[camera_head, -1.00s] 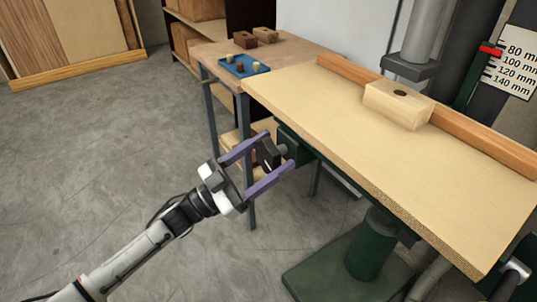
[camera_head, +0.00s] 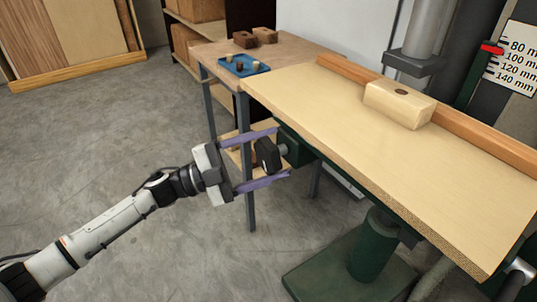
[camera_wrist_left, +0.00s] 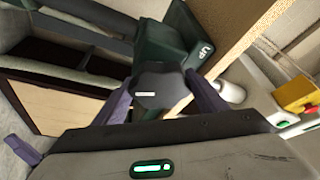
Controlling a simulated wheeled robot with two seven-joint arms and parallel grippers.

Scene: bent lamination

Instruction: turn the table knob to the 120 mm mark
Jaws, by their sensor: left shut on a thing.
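The black lobed table knob (camera_head: 269,155) sits on a short shaft at the left end of the drill-press table (camera_head: 370,140), on a green housing. My left gripper (camera_head: 279,153) is shut on the knob, with a purple finger on each side. In the left wrist view the knob (camera_wrist_left: 158,90), with a white line on its face, lies between the fingers. The red pointer (camera_head: 491,48) on the scale (camera_head: 516,62) is at the upper end, near the 80 mm mark, above 120 mm. My right gripper is not in view.
A wooden block (camera_head: 399,104) with a dark hole lies against the wooden fence (camera_head: 455,115) on the table. A side bench (camera_head: 295,50) behind holds a blue tray (camera_head: 244,66) and small blocks. The green press base (camera_head: 350,275) stands below. The floor at left is clear.

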